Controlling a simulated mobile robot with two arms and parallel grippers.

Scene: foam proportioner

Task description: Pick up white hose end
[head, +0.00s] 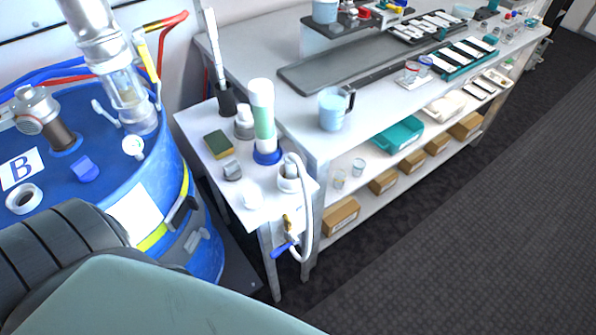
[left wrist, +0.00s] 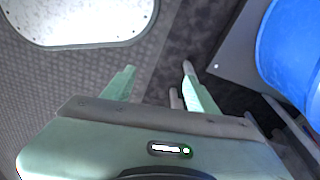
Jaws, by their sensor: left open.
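A white hose (head: 307,215) hangs in an arch at the front corner of the small white side table. Its upper end is at a white round fitting (head: 288,180) on the table top. Its lower part curves down beside a brass valve with a blue handle (head: 283,249); I cannot tell exactly where the lower end stops. In the left wrist view my left gripper (left wrist: 158,66) is open and empty, its green fingers spread above dark grey carpet. The hose does not show in that view. My right gripper is in neither view.
A blue drum (head: 178,200) stands left of the side table (head: 205,165); the drum also shows in the left wrist view (left wrist: 290,50). A tall white-green cylinder (head: 262,115) stands near the hose. A long workbench (head: 290,100) extends right. Carpet (head: 450,220) is clear at right.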

